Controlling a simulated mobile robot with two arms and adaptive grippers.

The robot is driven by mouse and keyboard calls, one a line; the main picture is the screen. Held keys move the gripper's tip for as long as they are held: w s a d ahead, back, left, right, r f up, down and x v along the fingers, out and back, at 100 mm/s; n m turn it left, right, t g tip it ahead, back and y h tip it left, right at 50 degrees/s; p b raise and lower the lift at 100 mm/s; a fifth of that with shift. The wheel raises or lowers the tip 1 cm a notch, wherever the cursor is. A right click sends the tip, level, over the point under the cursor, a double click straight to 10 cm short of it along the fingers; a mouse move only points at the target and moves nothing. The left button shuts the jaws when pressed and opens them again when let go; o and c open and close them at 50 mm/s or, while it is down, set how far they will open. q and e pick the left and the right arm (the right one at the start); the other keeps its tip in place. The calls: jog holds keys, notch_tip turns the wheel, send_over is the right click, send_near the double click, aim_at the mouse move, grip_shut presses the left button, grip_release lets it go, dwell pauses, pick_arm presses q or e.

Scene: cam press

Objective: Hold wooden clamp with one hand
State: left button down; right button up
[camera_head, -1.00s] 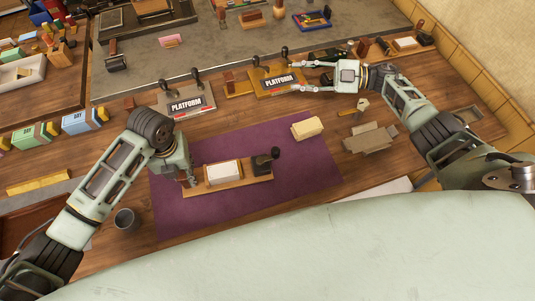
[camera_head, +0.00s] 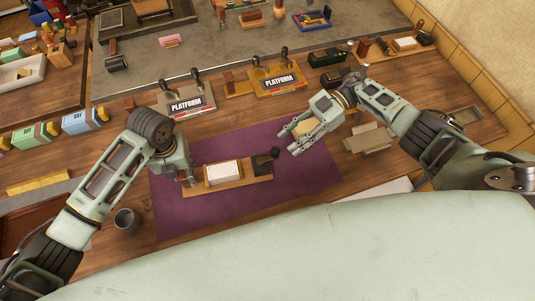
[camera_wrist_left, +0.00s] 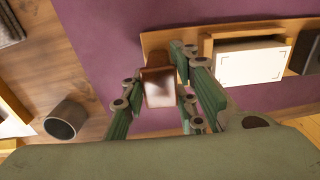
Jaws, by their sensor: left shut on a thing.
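The wooden clamp (camera_head: 228,186) lies on the purple mat (camera_head: 200,215), a long board with a white block (camera_head: 224,171) in its middle and a dark cam piece with a black-knobbed lever (camera_head: 265,164) at its right end. It also shows in the left wrist view (camera_wrist_left: 205,46). My left gripper (camera_head: 190,181) is at the clamp's left end. In the left wrist view my left gripper (camera_wrist_left: 160,92) is shut on a brown block (camera_wrist_left: 160,88) at that end. My right gripper (camera_head: 287,141) is open and empty, above the mat to the right of the lever.
A pale yellow block (camera_head: 300,128) is partly hidden behind my right gripper. A grey cup (camera_head: 126,219) stands left of the mat. Two PLATFORM-labelled fixtures (camera_head: 187,106) (camera_head: 279,82) stand behind it. A grey-brown bracket (camera_head: 370,138) lies right. The front of the mat is clear.

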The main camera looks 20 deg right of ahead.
aim_at(275, 152)
jog(key=shift+x, duration=3.15)
jog(key=shift+r, duration=0.1)
jog(key=shift+c, duration=0.3)
grip_shut()
